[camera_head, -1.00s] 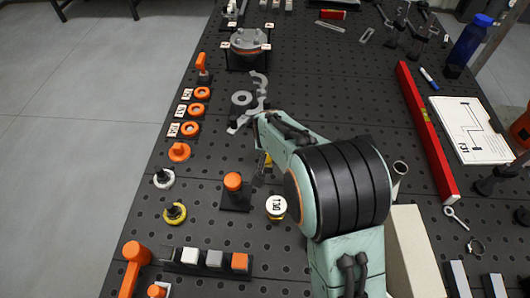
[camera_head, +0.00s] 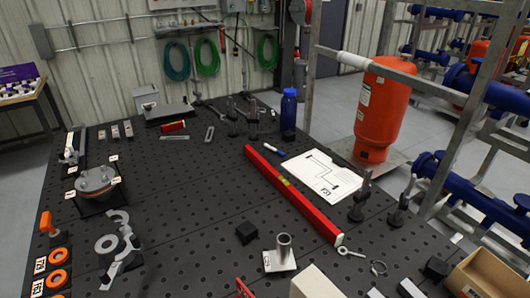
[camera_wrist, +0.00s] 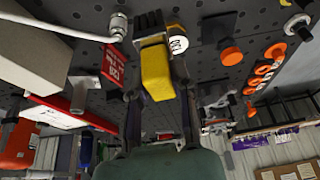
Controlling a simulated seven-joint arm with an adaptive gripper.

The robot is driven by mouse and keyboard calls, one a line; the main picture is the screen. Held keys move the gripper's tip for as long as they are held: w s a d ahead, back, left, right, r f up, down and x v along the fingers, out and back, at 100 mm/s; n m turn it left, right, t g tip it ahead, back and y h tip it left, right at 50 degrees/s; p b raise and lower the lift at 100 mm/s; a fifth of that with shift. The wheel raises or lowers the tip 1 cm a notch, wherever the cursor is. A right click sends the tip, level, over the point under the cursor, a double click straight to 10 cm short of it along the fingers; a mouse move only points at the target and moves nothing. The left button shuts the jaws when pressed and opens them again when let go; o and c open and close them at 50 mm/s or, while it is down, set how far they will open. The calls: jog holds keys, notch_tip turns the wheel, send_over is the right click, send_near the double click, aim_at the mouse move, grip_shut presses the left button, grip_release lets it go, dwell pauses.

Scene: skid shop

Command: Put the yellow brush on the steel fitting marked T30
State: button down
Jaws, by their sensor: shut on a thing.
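My gripper (camera_wrist: 158,88) is in the wrist view, its two dark fingers shut on the yellow brush (camera_wrist: 156,72). The brush's dark, bristle-like end (camera_wrist: 149,24) points to the top of that view, over the bench. Close beside it is a round piece with a white marked face (camera_wrist: 179,44) and a yellow band; its mark looks like T30 but is hard to read. A silver fitting (camera_wrist: 118,24) on a white pipe is to the left, beside a red card (camera_wrist: 115,64) with small lettering. The head view shows neither gripper nor brush.
A pipe stub on a plate (camera_head: 283,250), a black block (camera_head: 247,232) and a long red level (camera_head: 290,193) are on the perforated bench (camera_head: 190,200). A pale block (camera_wrist: 35,58) stands left in the wrist view. Orange rings (camera_head: 57,256) line the left edge.

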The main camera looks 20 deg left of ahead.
jog(key=r, duration=0.1)
jog(key=d+r, duration=0.2)
jog(key=shift+s+r, duration=0.1)
jog(key=shift+r, duration=0.15)
jog(key=shift+w+a, duration=0.25)
jog(key=shift+a, duration=0.15)
jog(key=shift+w+a+f, duration=1.1)
jog(key=shift+a+f, duration=0.8)
jog(key=shift+f, duration=0.2)
jog(key=shift+w+a+f, duration=1.1)
jog(key=shift+a+f, duration=0.75)
jog(key=shift+f, duration=0.25)
jog(key=shift+w+a+f, duration=1.1)
jog(key=shift+a+f, duration=0.8)
jog(key=shift+f, duration=0.2)
jog(key=shift+f, duration=0.2)
jog(key=c, duration=0.9)
grip_release()
jog(key=shift+c, duration=0.2)
